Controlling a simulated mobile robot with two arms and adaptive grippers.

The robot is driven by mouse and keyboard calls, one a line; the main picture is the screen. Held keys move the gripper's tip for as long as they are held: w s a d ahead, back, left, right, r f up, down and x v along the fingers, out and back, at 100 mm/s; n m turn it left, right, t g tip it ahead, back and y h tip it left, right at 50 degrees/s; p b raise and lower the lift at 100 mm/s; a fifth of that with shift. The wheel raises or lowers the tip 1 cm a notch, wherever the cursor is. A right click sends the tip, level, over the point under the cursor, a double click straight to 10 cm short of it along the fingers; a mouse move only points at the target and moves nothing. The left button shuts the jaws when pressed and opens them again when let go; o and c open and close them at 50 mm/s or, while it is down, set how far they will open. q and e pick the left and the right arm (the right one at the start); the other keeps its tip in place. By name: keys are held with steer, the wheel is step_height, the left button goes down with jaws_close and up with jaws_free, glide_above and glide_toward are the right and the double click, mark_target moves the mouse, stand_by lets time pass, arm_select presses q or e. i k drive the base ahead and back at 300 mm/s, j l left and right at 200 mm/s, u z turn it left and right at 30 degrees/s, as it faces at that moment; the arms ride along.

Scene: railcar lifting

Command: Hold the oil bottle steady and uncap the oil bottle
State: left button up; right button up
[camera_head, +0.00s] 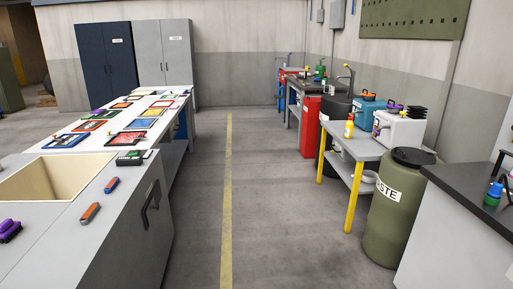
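A small yellow bottle (349,129) with a red top and a pale label stands upright at the near left edge of a grey table (362,148) with yellow legs. It looks like the oil bottle, but its label is too small to read. Its red top is on it. Neither of my grippers shows in the head view, and nothing touches the bottle.
Teal (367,109) and white (399,128) containers stand behind the bottle. A green waste drum (399,208) stands before the table, near a dark-topped counter (470,190). A long workbench with a sink (52,178) is at left. The middle floor is clear.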

mark_target(348, 127)
steer(key=i+z, duration=0.1)
steer(key=i, duration=0.8)
steer(key=i+j, duration=0.15)
steer(key=i, duration=0.8)
steer(key=i+l+z, duration=0.1)
steer(key=i+z, duration=0.25)
steer(key=i, duration=0.6)
steer(key=i+j+z, duration=0.1)
steer(key=i+z, duration=0.3)
steer(key=i, duration=0.55)
